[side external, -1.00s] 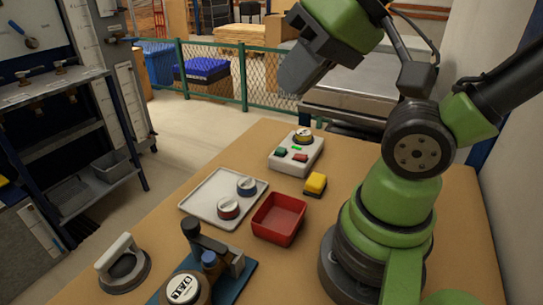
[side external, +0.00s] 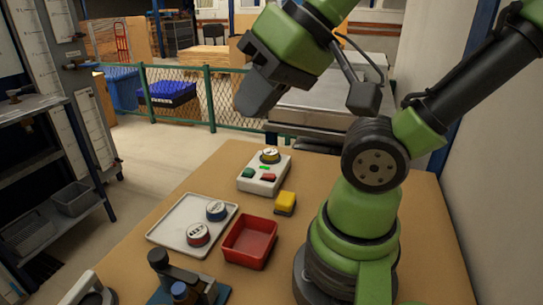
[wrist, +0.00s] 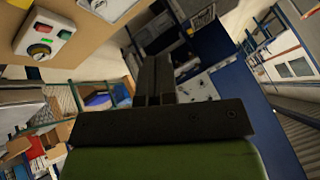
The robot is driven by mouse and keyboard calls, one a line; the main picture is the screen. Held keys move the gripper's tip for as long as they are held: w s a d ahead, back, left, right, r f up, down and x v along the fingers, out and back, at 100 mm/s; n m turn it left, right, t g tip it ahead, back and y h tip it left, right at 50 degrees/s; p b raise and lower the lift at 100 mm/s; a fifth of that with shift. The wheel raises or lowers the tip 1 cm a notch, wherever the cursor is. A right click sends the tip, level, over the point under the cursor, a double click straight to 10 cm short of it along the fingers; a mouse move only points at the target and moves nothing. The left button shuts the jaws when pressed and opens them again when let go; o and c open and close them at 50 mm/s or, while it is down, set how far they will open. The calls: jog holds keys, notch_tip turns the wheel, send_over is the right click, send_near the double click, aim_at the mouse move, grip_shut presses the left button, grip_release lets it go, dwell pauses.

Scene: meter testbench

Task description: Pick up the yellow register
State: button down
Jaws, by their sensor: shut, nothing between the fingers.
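The yellow register (side external: 270,156), a small round dial with a yellow rim and pale face, sits on the far end of a white test box (side external: 250,185) with green and red buttons. In the wrist view the yellow register (wrist: 39,51) shows at the upper left on the white box. My gripper (side external: 256,100) is shut and empty, raised above and beyond the box, well apart from the register. In the wrist view the closed fingers of my gripper (wrist: 153,78) point away from the box.
A white tray (side external: 178,219) holds a red-rimmed register (side external: 198,234) and a blue-rimmed one (side external: 216,210). A red bin (side external: 249,243) and a yellow block (side external: 285,203) stand nearby. A dark clamp fixture (side external: 180,280) is at the front. Bare tabletop lies around the box.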

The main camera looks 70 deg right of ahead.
jog(key=shift+c, duration=2.2)
grip_release()
jog(key=w+d+m+g+h, duration=0.2)
jog(key=w+d+m, duration=0.5)
jog(key=w+m, duration=0.1)
jog(key=m+g, duration=0.5)
jog(key=m, duration=1.5)
send_over(270, 151)
notch_tip(270, 151, down, 17)
notch_tip(270, 151, down, 3)
jog(key=shift+s+f, duration=0.15)
jog(key=shift+f, duration=3.15)
